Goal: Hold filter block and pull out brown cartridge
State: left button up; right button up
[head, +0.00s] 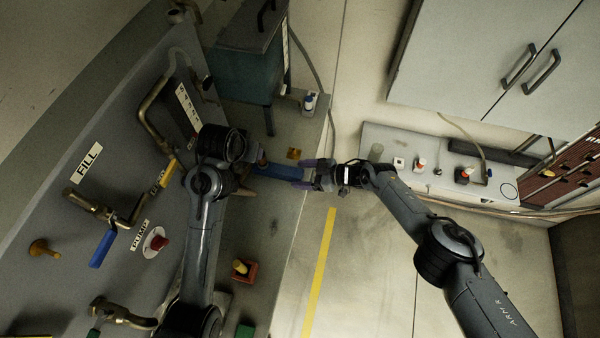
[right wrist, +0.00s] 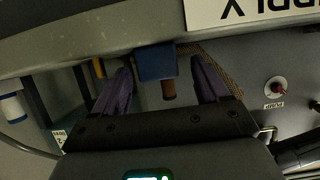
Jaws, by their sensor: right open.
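The filter block (head: 277,172) is a blue piece over the grey bench, between my two arms. In the right wrist view the blue block (right wrist: 155,62) shows near the top middle, with the brown cartridge (right wrist: 168,88) sticking out of its lower side. My right gripper (head: 301,174) is open, its purple fingers pointing left at the block's right end. In the right wrist view its fingers (right wrist: 163,78) stand either side of the cartridge, with gaps on both sides. My left arm reaches the block's left end; its fingers are mostly hidden behind its wrist.
A grey panel (head: 60,195) with valves, pipes and a red pump button (head: 158,243) fills the left. A teal tank (head: 245,72) stands behind. An orange-red fixture (head: 243,272) sits on the bench nearer me. Open floor lies right of the bench.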

jog(key=shift+w+a+f, duration=0.15)
jog(key=shift+w+a, duration=0.05)
jog(key=shift+a, duration=0.35)
jog(key=c, duration=1.2)
jog(key=shift+o, duration=0.2)
